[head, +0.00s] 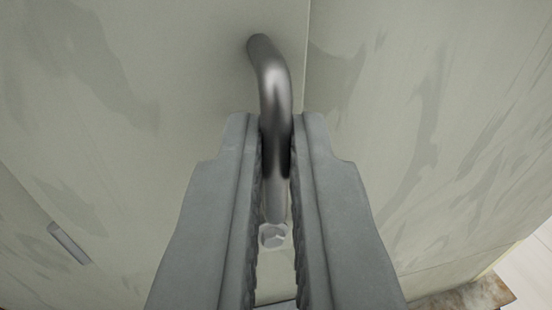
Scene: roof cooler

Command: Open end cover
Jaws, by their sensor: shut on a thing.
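The end cover (150,120) is a pale grey-green, stained panel on the left of the head view. A bent metal handle (268,75) stands out from it near its right edge. My gripper (276,140) comes up from the bottom of the view, with one finger on each side of the handle. It is shut on the handle. A bolt head (273,236) shows between the fingers, below the handle. The fingers hide part of the handle's lower length.
A vertical seam runs just right of the handle, with another stained panel (430,130) beyond it. A small slot-like metal piece (69,243) is at the lower left. A brownish, rusty-looking surface (470,298) and a pale floor (532,265) show at the lower right.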

